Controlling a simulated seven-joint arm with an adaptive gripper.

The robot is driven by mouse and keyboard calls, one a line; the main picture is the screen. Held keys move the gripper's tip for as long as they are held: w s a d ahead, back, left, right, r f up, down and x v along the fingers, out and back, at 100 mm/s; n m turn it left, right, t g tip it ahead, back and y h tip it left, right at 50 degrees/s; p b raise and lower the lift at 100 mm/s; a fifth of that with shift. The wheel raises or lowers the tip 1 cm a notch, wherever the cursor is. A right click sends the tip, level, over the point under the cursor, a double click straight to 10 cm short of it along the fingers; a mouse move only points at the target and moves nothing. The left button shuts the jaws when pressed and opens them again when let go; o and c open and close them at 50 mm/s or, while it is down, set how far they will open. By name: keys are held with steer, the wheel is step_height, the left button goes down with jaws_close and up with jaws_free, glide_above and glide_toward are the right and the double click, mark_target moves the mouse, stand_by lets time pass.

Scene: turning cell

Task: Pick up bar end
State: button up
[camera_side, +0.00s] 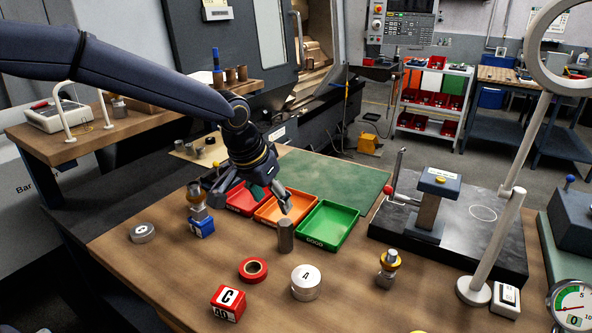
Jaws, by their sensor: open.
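The bar end appears to be the short dark grey cylinder (286,236) standing upright on the wooden table, just in front of the orange and green trays. My gripper (251,204) is open and empty, with its fingers spread. It hangs over the red and orange trays, above and to the left of the cylinder. The right finger is closest to the cylinder and looks apart from it, but the exact depth between them is hard to judge.
A red tray (243,207), orange tray (268,219) and green tray (334,240) stand in a row behind. A black plate (480,235) fills the right.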

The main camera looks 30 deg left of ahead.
mark_target(284, 225)
steer(key=x, duration=1)
steer(key=shift+w+f, duration=0.2)
steer(key=shift+f, duration=0.15)
steer(key=x, duration=0.5)
steer(key=shift+a+f, duration=0.2)
jaws_close()
steer(key=shift+r, duration=0.1)
